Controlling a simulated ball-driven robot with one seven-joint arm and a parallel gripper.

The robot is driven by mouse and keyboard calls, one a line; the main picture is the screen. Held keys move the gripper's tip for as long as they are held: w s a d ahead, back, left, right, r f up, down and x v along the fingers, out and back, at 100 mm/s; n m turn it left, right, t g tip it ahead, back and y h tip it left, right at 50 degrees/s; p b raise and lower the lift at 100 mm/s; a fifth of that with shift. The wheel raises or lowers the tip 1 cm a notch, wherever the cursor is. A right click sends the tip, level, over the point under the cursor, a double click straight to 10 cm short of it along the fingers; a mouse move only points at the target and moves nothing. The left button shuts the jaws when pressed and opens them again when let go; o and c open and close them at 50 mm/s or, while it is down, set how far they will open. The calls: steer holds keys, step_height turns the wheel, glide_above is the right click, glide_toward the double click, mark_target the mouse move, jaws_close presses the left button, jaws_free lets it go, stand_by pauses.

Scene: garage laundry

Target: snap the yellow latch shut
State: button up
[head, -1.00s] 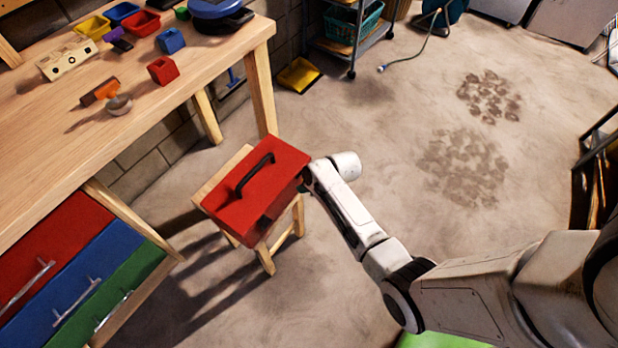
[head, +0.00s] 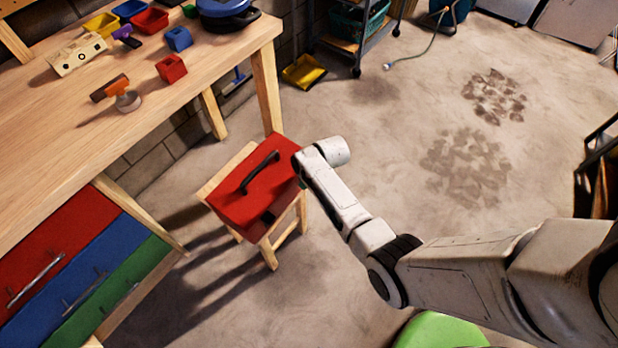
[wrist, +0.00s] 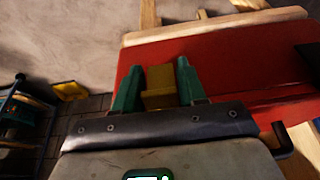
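The red toolbox (head: 245,200) with a black handle (head: 260,172) sits on a small wooden stool (head: 272,250). In the wrist view, the toolbox's red surface (wrist: 225,60) fills the upper right. The yellow latch (wrist: 160,84) shows as a small block against it. My gripper (wrist: 160,75) has its green fingers apart, one on each side of the latch. A small gap shows by the left finger; contact on the right is unclear. In the head view, my wrist hides the latch and the fingers at the toolbox's right end. Whether the latch is closed is unclear.
The wooden workbench (head: 150,70) with several small objects on it stands left of the stool. Coloured drawers (head: 80,265) are below it. A wheeled shelf (head: 350,40) and a yellow dustpan (head: 303,72) are behind.

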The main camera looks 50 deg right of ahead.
steer(key=o, duration=0.3)
steer(key=p+v, duration=0.2)
steer(key=v, duration=0.8)
steer(key=shift+s+r, duration=0.15)
steer(key=shift+r, duration=0.2)
steer(key=s+a+r+g, duration=0.1)
steer(key=s+a+r, duration=0.2)
steer(key=s, duration=0.3)
steer(key=s+a+r+g, duration=0.1)
steer(key=s+a+r, duration=0.1)
steer(key=s+a, duration=0.3)
steer(key=s+a+r, duration=0.3)
steer(key=s+a, duration=0.2)
steer(key=s, duration=0.3)
steer(key=shift+s+a+r+m+g, duration=0.15)
steer(key=shift+s+r+m+g, duration=0.2)
steer(key=shift+m+g, duration=0.05)
